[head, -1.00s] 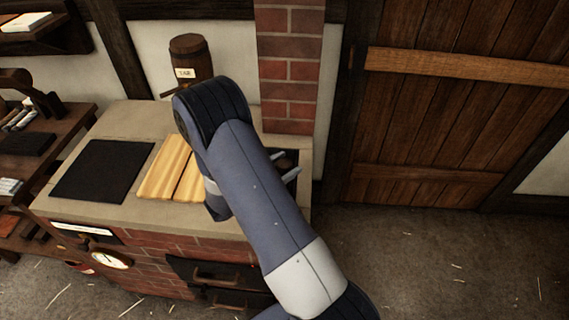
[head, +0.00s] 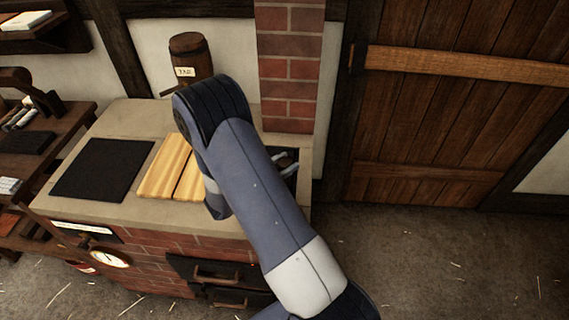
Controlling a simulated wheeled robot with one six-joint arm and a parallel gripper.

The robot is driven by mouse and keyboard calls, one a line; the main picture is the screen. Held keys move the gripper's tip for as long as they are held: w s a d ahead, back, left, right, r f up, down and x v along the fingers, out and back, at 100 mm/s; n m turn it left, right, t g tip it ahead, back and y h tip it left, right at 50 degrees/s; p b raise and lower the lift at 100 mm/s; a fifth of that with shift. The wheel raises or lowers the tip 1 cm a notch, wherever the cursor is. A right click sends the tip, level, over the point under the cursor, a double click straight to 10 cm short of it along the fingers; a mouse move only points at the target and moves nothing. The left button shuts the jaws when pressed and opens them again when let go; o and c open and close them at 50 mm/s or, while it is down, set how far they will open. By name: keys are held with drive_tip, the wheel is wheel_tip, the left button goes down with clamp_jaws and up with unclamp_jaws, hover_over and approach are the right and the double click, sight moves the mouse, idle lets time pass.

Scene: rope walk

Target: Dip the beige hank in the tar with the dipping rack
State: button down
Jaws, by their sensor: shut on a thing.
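My gripper (head: 284,160) shows only in part, just right of my forearm, over a dark area at the right end of the brick-and-stone stove (head: 103,203). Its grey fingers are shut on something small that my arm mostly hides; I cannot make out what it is. No beige hank, dipping rack or tar surface can be made out; that part of the stove top lies largely behind my arm. A wooden keg (head: 190,60) with a small label, seemingly reading TAR, stands upright at the back.
A black mat (head: 102,170) and yellow wooden boards (head: 165,168) lie on the stove top. A brick chimney (head: 290,70) rises behind my gripper. A workbench (head: 60,140) stands at the left. A plank door (head: 440,110) and open floor are at the right.

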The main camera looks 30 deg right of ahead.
wheel_tip(320, 180, down, 4)
drive_tip(key=b, duration=0.4)
drive_tip(key=shift+f, duration=0.25)
drive_tip(key=c, duration=0.9)
unclamp_jaws()
drive_tip(key=shift+c, duration=0.2)
drive_tip(key=s+a+b, duration=0.2)
drive_tip(key=a, duration=0.8)
drive_tip(key=shift+a, duration=0.3)
